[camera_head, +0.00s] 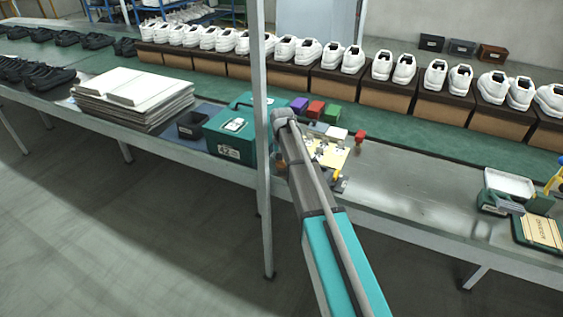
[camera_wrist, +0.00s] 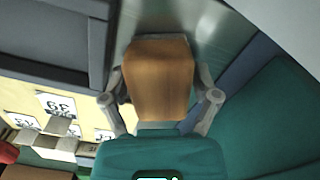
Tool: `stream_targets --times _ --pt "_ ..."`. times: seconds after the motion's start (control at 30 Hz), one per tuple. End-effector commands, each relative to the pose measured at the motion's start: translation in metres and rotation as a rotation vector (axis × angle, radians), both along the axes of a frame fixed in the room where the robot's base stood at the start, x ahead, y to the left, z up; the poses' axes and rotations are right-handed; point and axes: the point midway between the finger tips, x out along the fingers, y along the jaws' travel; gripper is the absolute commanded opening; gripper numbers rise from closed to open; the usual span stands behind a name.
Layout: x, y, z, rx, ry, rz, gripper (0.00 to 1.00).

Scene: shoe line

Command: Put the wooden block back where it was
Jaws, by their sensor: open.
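The wooden block (camera_wrist: 158,78) is brown with rounded edges and fills the middle of the wrist view. My gripper (camera_wrist: 160,100) is open, with one grey finger on each side of the block. The left finger is very close to it, and I cannot tell whether it touches. The right finger stands slightly apart. In the head view my arm and a grey post mostly hide the gripper, and only a small brown patch shows there beside the post. What lies under the block is hidden.
A yellow sheet with number cards (camera_wrist: 57,105) lies left of the block. A teal box (camera_head: 232,150) stands left of the post (camera_head: 263,200). Red, green and purple blocks (camera_head: 316,109) sit behind the sheet.

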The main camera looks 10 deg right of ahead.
Motion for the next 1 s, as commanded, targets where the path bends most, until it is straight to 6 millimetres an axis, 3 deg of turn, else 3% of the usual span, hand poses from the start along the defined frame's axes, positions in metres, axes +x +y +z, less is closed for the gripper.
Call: stream_targets --times 0.27,1.0 --pt "0.0 0.0 0.013 0.0 0.0 0.0 0.79" --pt "0.001 0.0 0.073 0.0 0.0 0.001 0.79"
